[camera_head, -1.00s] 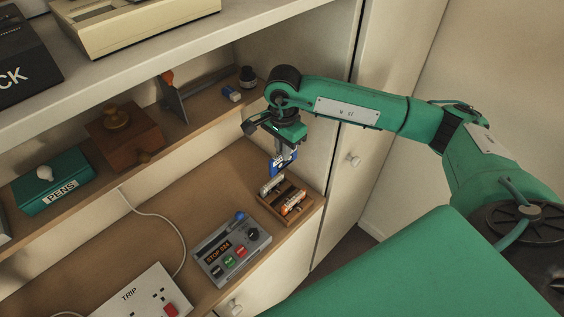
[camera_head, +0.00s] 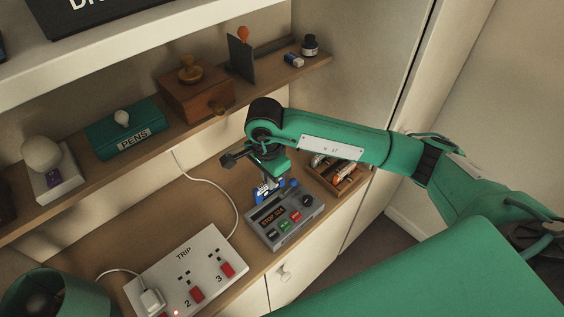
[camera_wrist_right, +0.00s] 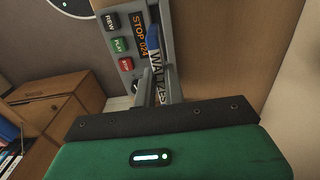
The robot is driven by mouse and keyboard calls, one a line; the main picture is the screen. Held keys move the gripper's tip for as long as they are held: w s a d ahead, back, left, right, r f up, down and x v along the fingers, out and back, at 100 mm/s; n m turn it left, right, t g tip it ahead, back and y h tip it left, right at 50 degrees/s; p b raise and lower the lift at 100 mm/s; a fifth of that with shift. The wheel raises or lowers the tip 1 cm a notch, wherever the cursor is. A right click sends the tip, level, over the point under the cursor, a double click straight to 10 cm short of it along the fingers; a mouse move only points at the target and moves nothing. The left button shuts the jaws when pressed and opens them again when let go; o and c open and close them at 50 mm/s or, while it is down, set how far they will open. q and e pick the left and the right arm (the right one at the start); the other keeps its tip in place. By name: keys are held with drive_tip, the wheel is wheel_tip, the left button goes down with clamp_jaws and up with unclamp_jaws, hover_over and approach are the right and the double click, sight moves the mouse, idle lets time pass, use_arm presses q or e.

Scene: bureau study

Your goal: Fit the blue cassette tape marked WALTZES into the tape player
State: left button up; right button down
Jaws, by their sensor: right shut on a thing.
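The blue cassette tape (camera_head: 266,191) is held in my right gripper (camera_head: 268,182), which points down just behind the tape player (camera_head: 284,215). In the right wrist view the cassette (camera_wrist_right: 155,62) shows its white WALTZES label between the gripper fingers (camera_wrist_right: 158,85), alongside the player (camera_wrist_right: 128,50). The player is grey, with a STOP 024 display and red, green and dark buttons. I cannot tell whether the cassette touches the player or sits in a slot. My left gripper is not in view.
A wooden tray (camera_head: 351,181) with cylindrical items stands right of the player, partly behind my arm. A white socket strip (camera_head: 186,268) marked TRIP lies to the left, with a white cable. A shelf above holds a green PENS box (camera_head: 124,134) and a wooden grinder (camera_head: 194,94).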

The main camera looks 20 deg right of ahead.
sight(264, 194)
drive_tip(key=shift+s+a+f, duration=0.15)
drive_tip(key=shift+a+f, duration=0.2)
drive_tip(key=shift+a, duration=0.2)
drive_tip(key=shift+a+f, duration=0.1)
drive_tip(key=shift+a, duration=0.15)
drive_tip(key=shift+s+f, duration=0.1)
drive_tip(key=shift+f, duration=0.35)
drive_tip(key=shift+d+f+b, duration=0.1)
drive_tip(key=shift+f+b, duration=0.2)
drive_tip(key=shift+f, duration=1.1)
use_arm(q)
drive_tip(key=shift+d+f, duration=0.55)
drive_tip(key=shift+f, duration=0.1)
use_arm(e)
drive_tip(key=shift+f, duration=0.1)
use_arm(q)
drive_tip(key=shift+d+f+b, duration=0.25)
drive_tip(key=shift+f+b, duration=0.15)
drive_tip(key=shift+b, duration=0.25)
use_arm(e)
drive_tip(key=shift+f, duration=0.35)
